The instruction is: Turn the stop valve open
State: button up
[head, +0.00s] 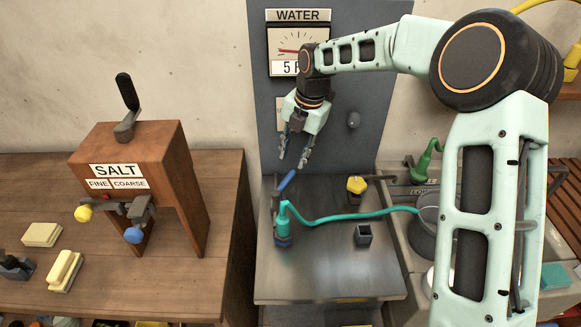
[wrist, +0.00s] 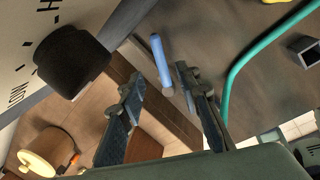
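The stop valve shows a blue lever handle (head: 287,181) above a teal fitting with a dark base (head: 283,240) on the metal counter, in the head view. The lever slants up to the right. In the wrist view the blue lever (wrist: 161,58) lies ahead of and roughly between the fingertips. My gripper (head: 294,158) is open and empty, pointing down just above the lever's upper end. Its two fingers (wrist: 158,82) are apart in the wrist view, with nothing between them. I cannot tell whether either finger touches the lever; a small gap seems to show.
A teal hose (head: 350,214) runs right from the valve. A yellow knob (head: 357,185) and a dark square cup (head: 363,236) stand nearby. A WATER gauge (head: 285,40) is on the grey back panel (head: 350,150). A wooden salt dispenser (head: 160,150) stands left. The counter's front is clear.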

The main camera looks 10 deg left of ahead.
jog(key=r, duration=0.3)
jog(key=shift+s+d+r, duration=0.1)
jog(key=shift+d+r, duration=0.15)
jog(key=shift+d, duration=0.05)
jog(key=shift+c, duration=0.2)
